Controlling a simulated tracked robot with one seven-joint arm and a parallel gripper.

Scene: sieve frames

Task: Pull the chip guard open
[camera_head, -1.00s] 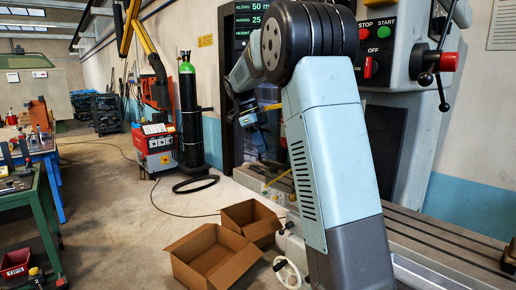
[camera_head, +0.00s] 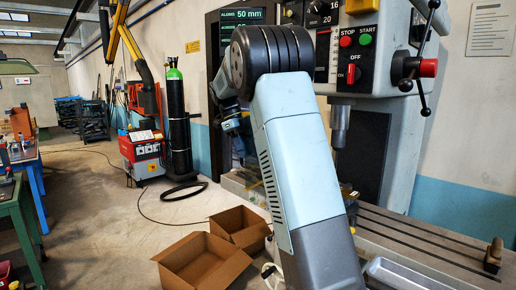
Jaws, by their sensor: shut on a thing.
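My gripper (camera_head: 233,125) shows small and dark at the end of my folded arm, left of the upper link. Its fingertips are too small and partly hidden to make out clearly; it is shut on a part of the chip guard. A yellowish, see-through bit of the chip guard (camera_head: 269,188) shows low beside my arm. Most of the guard is hidden behind my arm. The drill press head (camera_head: 357,55) stands behind to the right, with its spindle (camera_head: 340,125) above the slotted table (camera_head: 425,244).
Two open cardboard boxes (camera_head: 203,262) stand on the floor left of the machine. A red machine (camera_head: 143,155) and a dark gas cylinder (camera_head: 178,125) stand by the wall. A grey tray (camera_head: 405,275) lies at the table's front.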

